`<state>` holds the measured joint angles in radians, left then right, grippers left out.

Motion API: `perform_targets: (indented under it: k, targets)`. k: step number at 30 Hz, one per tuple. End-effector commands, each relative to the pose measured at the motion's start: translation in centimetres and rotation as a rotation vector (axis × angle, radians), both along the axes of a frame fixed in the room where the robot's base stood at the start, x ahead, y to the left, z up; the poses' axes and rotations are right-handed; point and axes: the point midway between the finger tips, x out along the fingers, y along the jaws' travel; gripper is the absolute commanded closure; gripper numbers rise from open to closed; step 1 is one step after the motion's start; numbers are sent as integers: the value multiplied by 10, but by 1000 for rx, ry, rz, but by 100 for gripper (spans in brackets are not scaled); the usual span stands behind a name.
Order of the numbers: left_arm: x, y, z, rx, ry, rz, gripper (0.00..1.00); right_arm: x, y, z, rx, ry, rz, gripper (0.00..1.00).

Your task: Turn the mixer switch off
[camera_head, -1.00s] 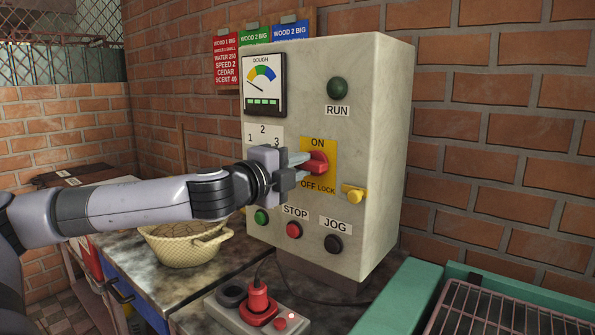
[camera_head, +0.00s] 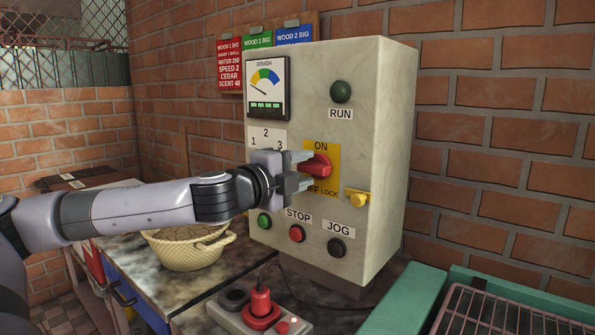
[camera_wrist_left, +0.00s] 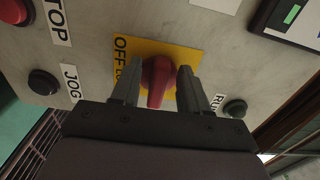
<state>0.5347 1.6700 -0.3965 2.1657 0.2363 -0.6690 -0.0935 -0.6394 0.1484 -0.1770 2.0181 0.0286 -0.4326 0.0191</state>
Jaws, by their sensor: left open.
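The red mixer switch (camera_head: 319,165) is a rotary handle on a yellow ON / OFF LOCK plate (camera_head: 333,153) on the grey control box (camera_head: 380,150). In the head view its handle lies roughly level, pointing right. My left gripper (camera_head: 302,170) is at the switch with its fingers apart, one above the other. In the left wrist view the red switch (camera_wrist_left: 157,80) sits between the two open fingers (camera_wrist_left: 156,92); I cannot tell whether either touches it. The gripper covers part of the OFF lettering in the head view. My right gripper is not in view.
A yellow lock knob (camera_head: 357,198) sits right of the switch. Green, red (camera_head: 297,233) and black (camera_head: 337,248) buttons lie below, and a green RUN lamp (camera_head: 341,92) above.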

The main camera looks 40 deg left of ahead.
Motion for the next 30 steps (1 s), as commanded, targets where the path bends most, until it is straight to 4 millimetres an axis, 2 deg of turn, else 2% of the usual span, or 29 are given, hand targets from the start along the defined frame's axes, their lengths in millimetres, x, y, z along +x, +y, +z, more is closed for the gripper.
perform_targets:
  k: [8, 21, 30]
  targets:
    - [-14, -1, -2, 7, -2, -1, 55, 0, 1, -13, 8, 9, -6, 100]
    - [-59, -7, 0, 4, -3, 0, 55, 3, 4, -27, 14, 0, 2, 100]
    - [-71, -8, 0, -1, 0, 0, 55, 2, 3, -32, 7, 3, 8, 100]
